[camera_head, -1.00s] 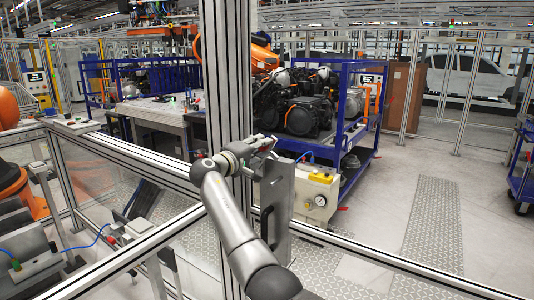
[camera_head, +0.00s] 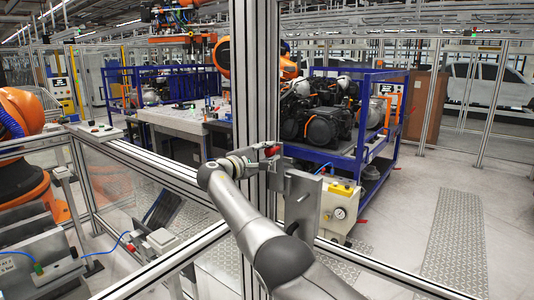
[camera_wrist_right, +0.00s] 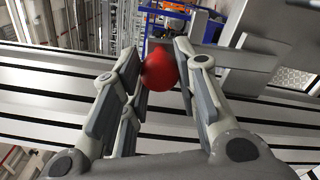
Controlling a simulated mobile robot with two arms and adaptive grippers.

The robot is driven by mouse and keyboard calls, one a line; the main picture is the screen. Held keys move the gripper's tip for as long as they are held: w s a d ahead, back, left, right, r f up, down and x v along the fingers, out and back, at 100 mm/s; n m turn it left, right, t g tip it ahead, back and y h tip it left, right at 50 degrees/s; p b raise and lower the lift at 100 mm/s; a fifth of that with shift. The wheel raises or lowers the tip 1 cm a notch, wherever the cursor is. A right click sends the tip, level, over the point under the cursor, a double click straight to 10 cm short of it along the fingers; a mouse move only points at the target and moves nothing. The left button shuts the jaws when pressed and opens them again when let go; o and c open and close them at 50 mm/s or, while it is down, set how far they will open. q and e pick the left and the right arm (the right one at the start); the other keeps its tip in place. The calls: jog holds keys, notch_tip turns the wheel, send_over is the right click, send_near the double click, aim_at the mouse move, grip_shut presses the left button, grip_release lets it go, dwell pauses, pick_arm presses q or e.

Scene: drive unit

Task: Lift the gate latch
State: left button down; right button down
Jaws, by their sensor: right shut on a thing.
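The gate latch is a grey metal plate (camera_head: 303,206) with a dark handle, mounted at the light metal gate post (camera_head: 254,90) in the head view. A round red knob (camera_head: 271,151) shows at its upper left. My right gripper (camera_head: 268,153) is at the knob, its arm coming up from the bottom. In the right wrist view the red knob (camera_wrist_right: 160,72) sits between the two fingers of my right gripper (camera_wrist_right: 162,62), which is shut on it. The fingers partly cover the knob's sides. My left gripper is not in view.
Aluminium fence rails (camera_head: 170,258) run on both sides of the post. Behind the fence stand a yellow-and-white box with a gauge (camera_head: 338,211) and a blue rack (camera_head: 372,150) holding engine parts. An orange robot (camera_head: 20,150) stands at the left. Floor at the right is open.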

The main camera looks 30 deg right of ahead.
jog(key=shift+r, duration=0.1)
dwell(0.3)
jog(key=c, duration=1.4)
grip_release()
jog(key=shift+w, duration=0.1)
jog(key=shift+c, duration=0.2)
jog(key=o, duration=0.3)
jog(key=shift+w+a, duration=0.1)
jog(key=shift+w, duration=0.05)
jog(key=v, duration=1.2)
